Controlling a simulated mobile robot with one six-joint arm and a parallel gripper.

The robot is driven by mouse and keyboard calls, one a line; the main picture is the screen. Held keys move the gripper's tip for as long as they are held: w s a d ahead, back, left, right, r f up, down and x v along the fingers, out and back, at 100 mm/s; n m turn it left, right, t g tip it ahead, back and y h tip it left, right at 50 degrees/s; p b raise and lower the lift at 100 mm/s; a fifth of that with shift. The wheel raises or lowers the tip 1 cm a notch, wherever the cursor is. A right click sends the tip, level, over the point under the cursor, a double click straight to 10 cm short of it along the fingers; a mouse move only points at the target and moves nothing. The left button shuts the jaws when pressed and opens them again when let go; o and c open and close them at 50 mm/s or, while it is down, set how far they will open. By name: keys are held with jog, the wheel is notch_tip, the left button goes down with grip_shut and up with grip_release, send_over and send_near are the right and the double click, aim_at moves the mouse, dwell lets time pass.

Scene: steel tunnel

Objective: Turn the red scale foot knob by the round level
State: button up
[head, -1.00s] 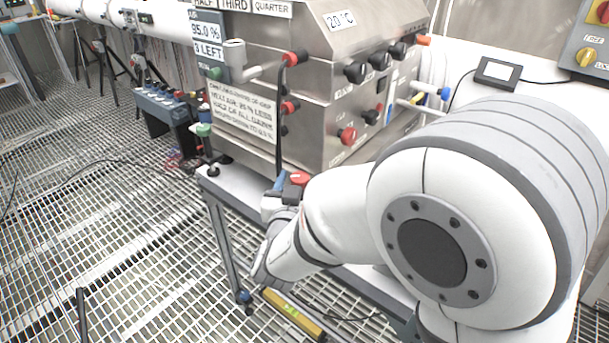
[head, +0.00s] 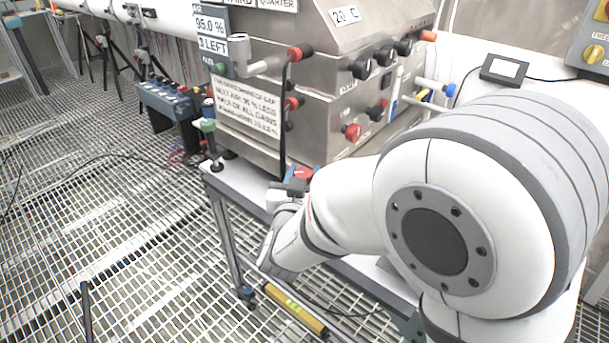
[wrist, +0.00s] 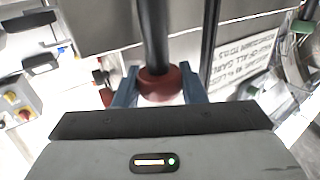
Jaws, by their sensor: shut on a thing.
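The red foot knob (wrist: 160,85) shows in the wrist view at the lower end of a dark upright post. The two blue fingers of my gripper (wrist: 159,92) stand on either side of it and are shut on it. In the head view, a red top (head: 302,173) shows just beyond my gripper (head: 290,185), at the front edge of the bench under the steel box. My wrist and arm hide most of the fingers there. I cannot make out the round level in either view.
The steel box (head: 330,115) with black and red knobs stands close behind my gripper. A yellow level (head: 293,308) lies low by the bench, above the grating. Open grating floor (head: 110,235) lies to the left.

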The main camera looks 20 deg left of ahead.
jog(key=shift+f+n+y+b, duration=0.1)
jog(key=shift+n+y+b, duration=0.25)
jog(key=shift+b, duration=0.2)
jog(key=shift+d+f+n+g+y+b, duration=0.15)
jog(key=shift+n+g+y+b, duration=0.3)
jog(key=shift+y+b, duration=0.4)
jog(key=n+g+y+b, duration=0.1)
jog(key=y+b, duration=0.1)
jog(key=b, duration=0.1)
jog(key=n+g+y+b, duration=0.1)
jog(key=n+y+b, duration=0.1)
jog(key=b, duration=0.1)
jog(key=shift+g+y, duration=0.25)
jog(key=shift+y, duration=0.05)
jog(key=shift+n+g+y+b, duration=0.9)
jog(key=shift+n+b, duration=0.1)
jog(key=shift+b, duration=0.25)
jog(key=shift+r+n+g+y+b, duration=0.25)
jog(key=shift+n+g+y+b, duration=0.05)
jog(key=shift+n+g+y, duration=0.45)
jog(key=shift+g, duration=0.35)
jog(key=o, duration=1)
jog(key=shift+c, duration=0.2)
